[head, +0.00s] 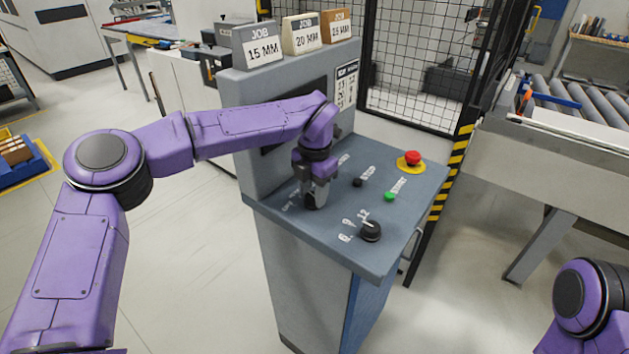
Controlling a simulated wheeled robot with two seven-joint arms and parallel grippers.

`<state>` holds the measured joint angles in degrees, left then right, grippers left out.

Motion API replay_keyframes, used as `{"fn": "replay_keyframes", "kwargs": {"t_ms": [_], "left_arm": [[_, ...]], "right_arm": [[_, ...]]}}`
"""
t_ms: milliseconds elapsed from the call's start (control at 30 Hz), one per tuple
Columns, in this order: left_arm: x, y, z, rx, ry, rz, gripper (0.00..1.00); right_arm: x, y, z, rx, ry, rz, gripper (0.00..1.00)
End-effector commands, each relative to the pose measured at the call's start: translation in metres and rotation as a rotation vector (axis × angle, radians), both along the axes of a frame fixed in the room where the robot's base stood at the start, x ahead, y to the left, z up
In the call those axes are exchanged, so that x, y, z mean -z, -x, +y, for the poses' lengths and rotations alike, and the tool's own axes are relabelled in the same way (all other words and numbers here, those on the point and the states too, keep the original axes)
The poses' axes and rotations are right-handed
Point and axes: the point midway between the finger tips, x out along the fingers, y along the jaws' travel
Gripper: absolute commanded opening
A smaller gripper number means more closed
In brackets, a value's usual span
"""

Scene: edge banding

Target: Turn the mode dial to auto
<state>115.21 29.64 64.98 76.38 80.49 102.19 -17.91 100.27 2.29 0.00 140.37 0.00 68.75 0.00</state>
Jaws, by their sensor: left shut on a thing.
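My left gripper (313,197) points down onto the panel of the grey control console (275,211). It is shut on the mode dial, which is mostly hidden under the fingers. Parts of white lettering show around the gripper, with "OFF" on its left side; the dial's pointer direction cannot be made out. A second black dial (370,231) with the numbers 6, 9 and 12 sits nearer the panel's front corner, apart from the gripper. My right gripper is out of view; only part of my right arm shows at the lower right.
A black stop button (357,182), a green start button (390,196) and a red emergency button (412,158) sit right of the gripper. Job blocks (257,46) stand on the console top. A mesh fence (415,60) and a roller conveyor (575,95) lie beyond.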

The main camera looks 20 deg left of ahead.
Motion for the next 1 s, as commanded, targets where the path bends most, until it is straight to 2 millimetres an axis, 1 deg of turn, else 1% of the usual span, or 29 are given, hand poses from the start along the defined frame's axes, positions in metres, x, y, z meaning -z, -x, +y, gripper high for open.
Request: {"fn": "replay_keyframes", "kwargs": {"t_ms": [33,200,400,700,1000], "left_arm": [[-0.006,0.0,0.0,0.04,0.0,0.002,0.09],[-0.006,0.0,0.0,0.192,0.0,0.0,0.09],[-0.004,0.0,0.001,0.34,0.0,0.0,0.09],[-0.002,0.0,0.0,0.478,0.001,-0.001,0.09],[-0.001,0.0,0.0,0.521,0.0,-0.002,0.09]], "right_arm": [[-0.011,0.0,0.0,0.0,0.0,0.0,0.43],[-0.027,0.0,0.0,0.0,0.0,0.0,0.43],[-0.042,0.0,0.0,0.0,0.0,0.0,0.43],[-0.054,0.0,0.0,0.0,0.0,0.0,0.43],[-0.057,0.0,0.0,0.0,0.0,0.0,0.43]]}}
